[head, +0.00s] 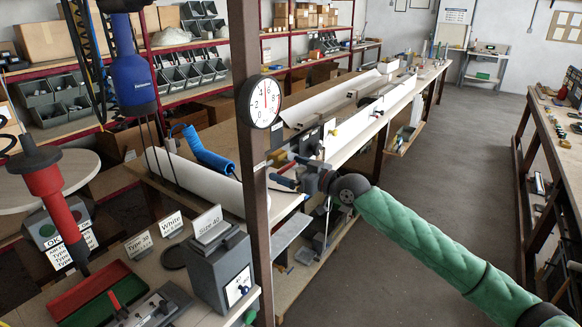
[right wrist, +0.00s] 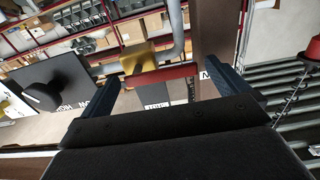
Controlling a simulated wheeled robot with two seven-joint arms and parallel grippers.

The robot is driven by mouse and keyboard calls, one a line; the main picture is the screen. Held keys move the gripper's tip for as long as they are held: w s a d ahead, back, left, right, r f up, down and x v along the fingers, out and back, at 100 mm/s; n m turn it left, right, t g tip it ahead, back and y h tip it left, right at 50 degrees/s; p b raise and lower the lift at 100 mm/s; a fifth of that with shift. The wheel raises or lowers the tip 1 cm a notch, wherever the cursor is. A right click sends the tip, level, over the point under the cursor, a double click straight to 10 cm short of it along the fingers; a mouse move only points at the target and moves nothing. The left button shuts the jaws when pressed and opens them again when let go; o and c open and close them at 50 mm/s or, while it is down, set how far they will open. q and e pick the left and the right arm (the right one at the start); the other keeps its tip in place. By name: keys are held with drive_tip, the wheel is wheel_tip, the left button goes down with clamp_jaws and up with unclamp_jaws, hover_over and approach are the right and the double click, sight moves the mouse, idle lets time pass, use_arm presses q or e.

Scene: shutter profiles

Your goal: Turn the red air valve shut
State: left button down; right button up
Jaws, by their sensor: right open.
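The air valve shows in the right wrist view as a brass body (right wrist: 138,62) on a grey pipe, with a flat red handle (right wrist: 165,76) reaching sideways from it. In the head view the brass body (head: 278,157) sits beside the brown post. My right gripper (head: 279,173) is at the valve, its two blue fingers pointing left toward the post. In the right wrist view the open fingers (right wrist: 167,80) stand on either side of the red handle, apart from each other. I cannot tell whether they touch it. My left gripper is not in view.
The brown post (head: 250,110) carries a round gauge (head: 259,101) just above the valve. A workbench with long white profiles (head: 325,98) runs behind my right gripper. A grey box (head: 222,270) and a hanging red-and-black tool (head: 50,190) stand left. The floor at right is clear.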

drive_tip(key=c, duration=1.4)
drive_tip(key=shift+o, duration=0.2)
